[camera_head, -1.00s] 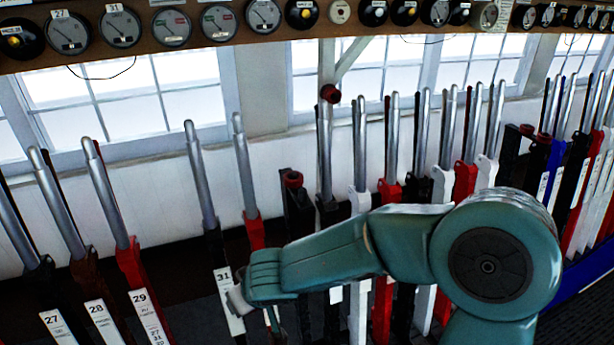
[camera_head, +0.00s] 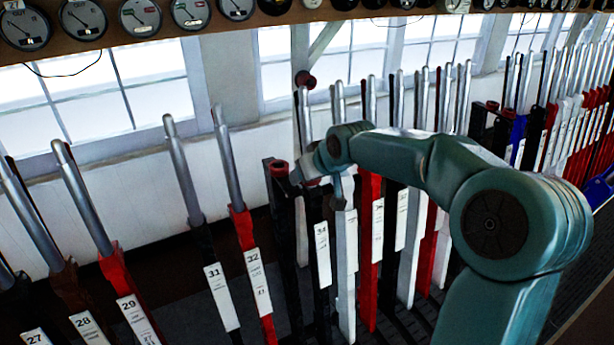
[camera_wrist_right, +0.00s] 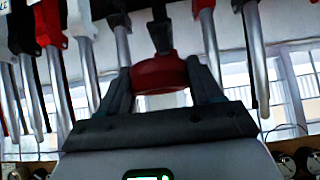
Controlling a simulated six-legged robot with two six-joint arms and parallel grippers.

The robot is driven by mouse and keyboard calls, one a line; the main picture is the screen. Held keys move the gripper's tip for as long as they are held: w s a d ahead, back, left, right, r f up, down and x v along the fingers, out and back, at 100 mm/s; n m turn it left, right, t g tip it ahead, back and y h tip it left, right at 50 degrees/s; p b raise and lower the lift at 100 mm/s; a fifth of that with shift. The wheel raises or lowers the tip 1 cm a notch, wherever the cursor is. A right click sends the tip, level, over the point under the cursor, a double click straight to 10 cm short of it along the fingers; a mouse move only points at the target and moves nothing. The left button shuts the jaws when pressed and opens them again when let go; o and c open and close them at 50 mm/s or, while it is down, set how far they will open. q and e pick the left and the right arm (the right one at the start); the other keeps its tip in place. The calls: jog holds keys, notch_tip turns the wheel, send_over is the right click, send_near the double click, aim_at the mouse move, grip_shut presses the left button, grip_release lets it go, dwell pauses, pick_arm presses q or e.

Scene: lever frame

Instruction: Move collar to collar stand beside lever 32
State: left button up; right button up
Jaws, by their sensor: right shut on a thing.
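The red ring-shaped collar (camera_head: 279,168) shows at the top of the black collar stand (camera_head: 284,240), between lever 32 (camera_head: 228,160) and the black lever to its right. My right gripper (camera_head: 300,174) is just right of the collar in the head view. In the right wrist view, which looks upside down, the collar (camera_wrist_right: 160,74) sits between the two fingers of my right gripper (camera_wrist_right: 160,85), shut on it. The black stand (camera_wrist_right: 159,32) lines up with the collar there. I cannot tell whether the collar rests on the stand. My left gripper is not in view.
Numbered levers flank the stand; lever 31 (camera_head: 188,180) is on the left and a white lever (camera_head: 345,255) on the right. Gauges (camera_head: 141,16) line the shelf above. My right arm crosses before the right-hand levers.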

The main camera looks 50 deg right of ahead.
jog(key=w+p, duration=0.1)
jog(key=w, duration=0.1)
jog(key=w+d+p, duration=0.1)
jog(key=w+p, duration=0.1)
jog(key=w, duration=0.1)
jog(key=w+d+p, duration=0.1)
jog(key=w, duration=0.2)
jog(key=shift+f+p, duration=0.3)
jog(key=shift+w+d+f, duration=0.15)
jog(key=shift+w+d, duration=0.05)
jog(key=shift+w, duration=0.2)
jog(key=shift+w, duration=0.15)
dwell(0.4)
jog(key=shift+f+b, duration=0.3)
jog(key=shift+b, duration=0.05)
